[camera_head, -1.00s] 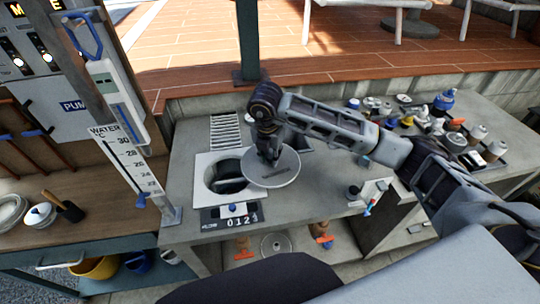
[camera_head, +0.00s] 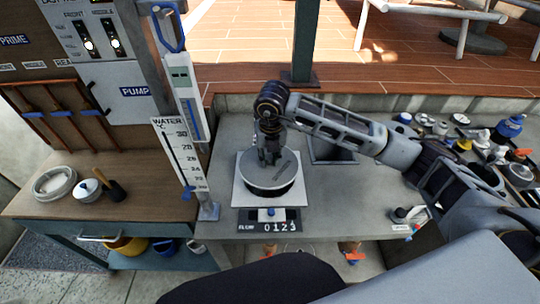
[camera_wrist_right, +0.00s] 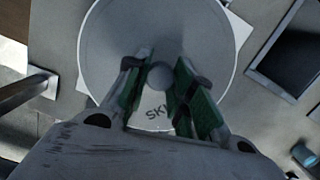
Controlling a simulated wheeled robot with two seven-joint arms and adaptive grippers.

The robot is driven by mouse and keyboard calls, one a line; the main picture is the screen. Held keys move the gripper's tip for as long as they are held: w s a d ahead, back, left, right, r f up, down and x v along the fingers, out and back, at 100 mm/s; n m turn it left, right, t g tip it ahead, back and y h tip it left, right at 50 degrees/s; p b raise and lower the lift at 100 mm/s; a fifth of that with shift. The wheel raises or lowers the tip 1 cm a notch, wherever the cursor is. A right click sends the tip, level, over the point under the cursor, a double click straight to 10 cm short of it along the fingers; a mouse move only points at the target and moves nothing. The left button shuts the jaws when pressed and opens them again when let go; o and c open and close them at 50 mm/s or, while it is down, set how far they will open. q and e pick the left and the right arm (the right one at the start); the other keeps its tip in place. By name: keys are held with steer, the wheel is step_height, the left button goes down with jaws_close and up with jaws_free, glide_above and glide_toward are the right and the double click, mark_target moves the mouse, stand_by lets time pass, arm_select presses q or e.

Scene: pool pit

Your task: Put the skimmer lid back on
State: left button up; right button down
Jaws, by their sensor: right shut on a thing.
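The skimmer lid (camera_head: 285,176) is a round grey disc with lettering and a central knob. My right gripper (camera_head: 268,158) is shut on the lid's knob from above. In the wrist view the two green-padded fingers (camera_wrist_right: 160,82) stand on either side of the knob, and the lid (camera_wrist_right: 115,45) fills the top. The lid is over the skimmer opening in a pale square plate (camera_head: 243,199). A dark band of the opening shows below the lid's front edge, so the lid seems raised or not flush. The lid hides most of the opening. My left gripper is not in view.
A counter display (camera_head: 270,225) lies just in front of the plate. A thermometer post (camera_head: 180,150) stands to the left. A square dark recess (camera_head: 332,150) lies right of the lid, partly behind my arm. Bottles and small parts (camera_head: 490,140) crowd the right end.

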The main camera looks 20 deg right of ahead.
mark_target(269, 163)
steer(key=shift+n, duration=0.5)
steer(key=shift+f, duration=0.15)
steer(key=shift+f+b, duration=0.3)
steer(key=shift+f, duration=0.2)
steer(key=shift+f+b, duration=0.3)
steer(key=shift+f, duration=0.9)
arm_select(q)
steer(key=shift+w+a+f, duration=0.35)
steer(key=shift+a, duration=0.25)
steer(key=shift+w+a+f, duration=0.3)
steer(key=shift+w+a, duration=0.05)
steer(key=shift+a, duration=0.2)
